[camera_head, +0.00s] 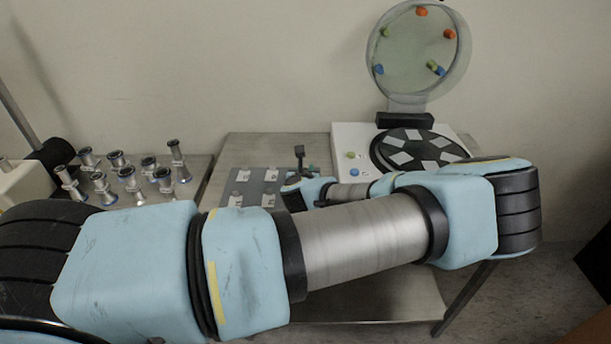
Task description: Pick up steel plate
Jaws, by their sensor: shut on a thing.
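A grey rack (256,178) lies on the metal table left of centre, with several small pale steel plates (243,175) on it. My gripper (293,195) is at the rack's right side, at the end of my folded arm. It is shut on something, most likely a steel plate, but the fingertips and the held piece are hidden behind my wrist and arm. More pale square plates (413,135) lie on the round black disc (449,150) of the white vacuum machine (346,138) at the right.
The machine's round clear lid (404,65) stands open, with coloured knobs around it. Several metal vacuum fittings (127,178) stand on a second table at the left. My arm crosses the foreground and hides much of the table's front.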

